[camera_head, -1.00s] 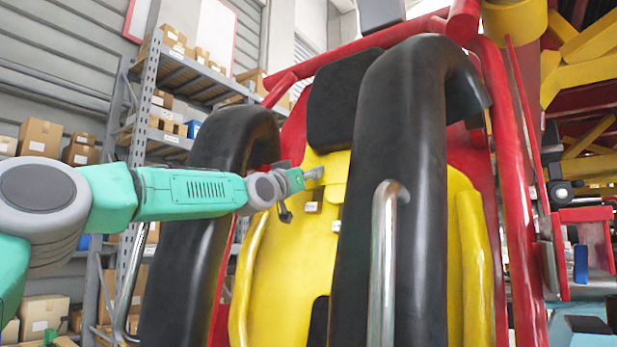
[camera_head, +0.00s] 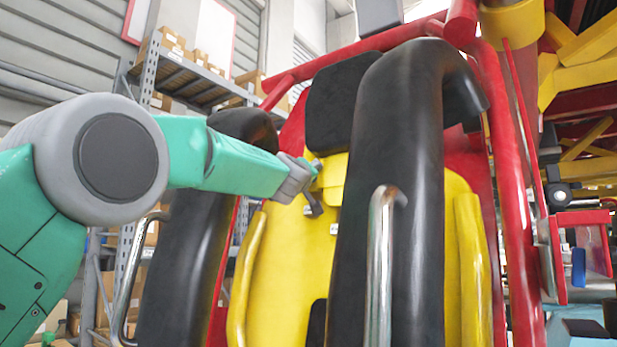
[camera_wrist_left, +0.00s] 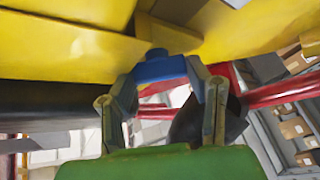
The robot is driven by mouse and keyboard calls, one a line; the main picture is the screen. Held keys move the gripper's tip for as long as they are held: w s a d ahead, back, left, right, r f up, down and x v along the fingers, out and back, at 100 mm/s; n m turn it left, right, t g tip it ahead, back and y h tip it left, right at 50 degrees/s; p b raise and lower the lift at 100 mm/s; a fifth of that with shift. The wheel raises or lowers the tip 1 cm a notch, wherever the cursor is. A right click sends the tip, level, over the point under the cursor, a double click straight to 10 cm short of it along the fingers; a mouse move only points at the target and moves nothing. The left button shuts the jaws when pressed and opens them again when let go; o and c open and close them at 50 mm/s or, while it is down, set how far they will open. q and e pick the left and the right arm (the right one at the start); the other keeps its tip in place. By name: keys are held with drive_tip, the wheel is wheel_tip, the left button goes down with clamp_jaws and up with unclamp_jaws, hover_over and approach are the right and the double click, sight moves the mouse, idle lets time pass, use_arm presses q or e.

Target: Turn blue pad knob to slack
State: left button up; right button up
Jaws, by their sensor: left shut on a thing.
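The blue pad knob (camera_wrist_left: 160,69) shows in the left wrist view, below the yellow seat back. My left gripper (camera_wrist_left: 164,82) has one finger on each side of it and is shut on it. In the head view my left gripper (camera_head: 316,187) is at the upper part of the yellow seat back (camera_head: 281,262), below the black headrest (camera_head: 331,100). I cannot make out the knob itself in the head view; the gripper and pad hide it. My right gripper is in neither view.
A large black restraint pad (camera_head: 392,190) stands just right of the gripper, and another (camera_head: 184,255) lies left, below my forearm. Metal handles (camera_head: 381,260) and red frame tubes (camera_head: 512,190) surround the seat. Shelves with boxes (camera_head: 205,85) stand behind.

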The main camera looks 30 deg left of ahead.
use_arm(q)
drive_tip(key=shift+r+n+g+y, duration=0.15)
drive_tip(key=shift+n+g+y, duration=0.6)
drive_tip(key=shift+n, duration=0.95)
drive_tip(key=shift+r+n+g+y, duration=0.15)
drive_tip(key=shift+n+g+y, duration=0.2)
drive_tip(key=shift+n+g, duration=1.05)
drive_tip(key=shift+n+t, duration=0.35)
drive_tip(key=shift+n, duration=0.15)
drive_tip(key=shift+s, duration=0.1)
drive_tip(key=o, duration=0.7)
drive_tip(key=shift+o, duration=0.7)
drive_tip(key=shift+f, duration=0.1)
drive_tip(key=v, duration=1.1)
drive_tip(key=shift+s+d, duration=0.25)
drive_tip(key=shift+f, duration=0.1)
